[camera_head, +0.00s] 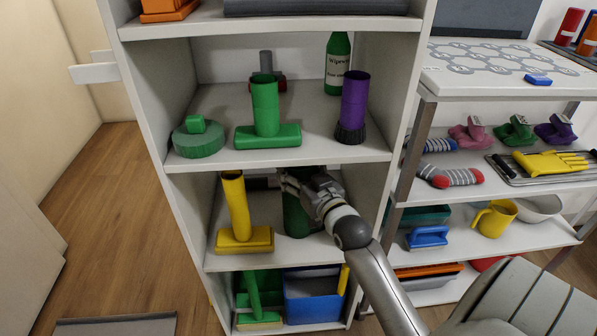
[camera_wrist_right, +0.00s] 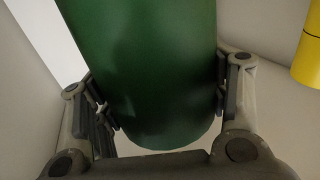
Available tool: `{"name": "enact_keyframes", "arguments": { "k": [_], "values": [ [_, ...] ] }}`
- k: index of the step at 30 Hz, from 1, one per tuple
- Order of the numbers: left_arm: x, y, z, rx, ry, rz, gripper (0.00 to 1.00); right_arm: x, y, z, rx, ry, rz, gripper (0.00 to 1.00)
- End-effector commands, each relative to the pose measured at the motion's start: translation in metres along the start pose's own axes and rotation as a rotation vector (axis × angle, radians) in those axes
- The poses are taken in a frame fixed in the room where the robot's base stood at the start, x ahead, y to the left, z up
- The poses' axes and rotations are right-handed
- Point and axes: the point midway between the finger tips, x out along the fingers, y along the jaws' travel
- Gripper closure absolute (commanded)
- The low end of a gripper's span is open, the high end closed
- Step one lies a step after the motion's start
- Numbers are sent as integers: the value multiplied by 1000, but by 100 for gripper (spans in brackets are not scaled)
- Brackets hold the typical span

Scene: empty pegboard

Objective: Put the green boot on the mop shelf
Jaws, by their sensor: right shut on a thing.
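My right gripper (camera_head: 298,186) is inside the middle compartment of the white shelf unit, shut on a dark green rounded thing (camera_head: 295,216), which I take to be the green boot. Its fingers lie on both sides of it in the right wrist view (camera_wrist_right: 140,75). Its upper part is hidden by the gripper in the head view. It is upright, close above or on the shelf board (camera_head: 222,262); I cannot tell which. A yellow mop-like tool (camera_head: 238,205) stands to its left on this shelf. My left gripper is not in view.
The shelf above holds a green T-shaped tool (camera_head: 266,108), a round green brush (camera_head: 198,138), a purple brush (camera_head: 354,100) and a green bottle (camera_head: 338,60). Below is a blue bin (camera_head: 312,300). The unit's right side wall (camera_head: 402,95) stands close to my arm.

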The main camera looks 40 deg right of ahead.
Motion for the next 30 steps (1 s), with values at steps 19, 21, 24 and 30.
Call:
{"name": "enact_keyframes", "arguments": {
  "k": [19,21,24,30],
  "values": [
    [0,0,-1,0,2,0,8,0,0,1,0,2,0,11],
    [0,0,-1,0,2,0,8,0,0,1,-1,2,0,11],
    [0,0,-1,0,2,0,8,0,0,1,-1,3,0,11],
    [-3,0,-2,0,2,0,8,-12,0,-1,0,1,0,11]
  ]
}}
